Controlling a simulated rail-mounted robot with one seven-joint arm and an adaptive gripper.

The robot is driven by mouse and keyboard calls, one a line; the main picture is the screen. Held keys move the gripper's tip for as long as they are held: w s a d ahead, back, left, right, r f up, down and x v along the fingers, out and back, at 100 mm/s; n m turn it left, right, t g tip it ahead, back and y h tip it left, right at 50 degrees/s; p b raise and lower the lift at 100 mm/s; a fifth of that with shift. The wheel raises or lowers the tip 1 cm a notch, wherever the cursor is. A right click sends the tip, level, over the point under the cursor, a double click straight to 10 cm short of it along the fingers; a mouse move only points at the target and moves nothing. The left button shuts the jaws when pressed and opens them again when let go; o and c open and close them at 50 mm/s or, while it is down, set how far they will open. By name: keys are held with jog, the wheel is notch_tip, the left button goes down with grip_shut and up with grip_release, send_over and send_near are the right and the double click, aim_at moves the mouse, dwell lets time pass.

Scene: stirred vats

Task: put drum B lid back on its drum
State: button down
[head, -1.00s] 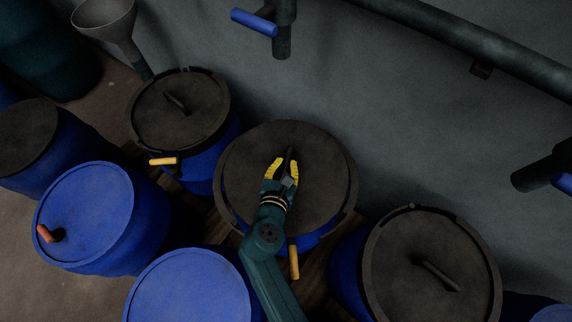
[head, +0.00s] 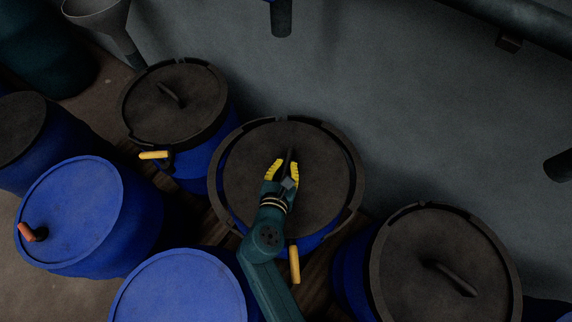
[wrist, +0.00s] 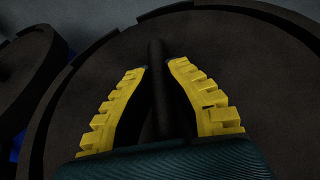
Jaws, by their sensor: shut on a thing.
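My gripper (head: 282,168), with yellow ridged fingers, is shut on the upright bar handle of a dark round lid (head: 320,185). The handle (wrist: 158,85) stands between the fingertips in the wrist view. The lid is over the middle blue drum (head: 312,240) and appears roughly level. The drum's dark notched rim (head: 357,170) shows around the lid, with a narrow gap at the right and far sides. I cannot tell whether the lid rests on the drum or hangs just above it. No letter marking is readable.
Lidded drums stand close at the left (head: 175,100) and right (head: 445,270). Blue-topped drums (head: 75,210) (head: 185,290) are in front. A yellow lever (head: 294,265) sticks out from the middle drum. A funnel (head: 98,12) and a wall pipe (head: 510,15) are behind.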

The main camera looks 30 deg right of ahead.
jog(key=shift+f, duration=0.4)
jog(key=c, duration=1.2)
grip_release()
jog(key=shift+o, duration=0.2)
jog(key=shift+f, duration=0.15)
jog(key=v, duration=1.2)
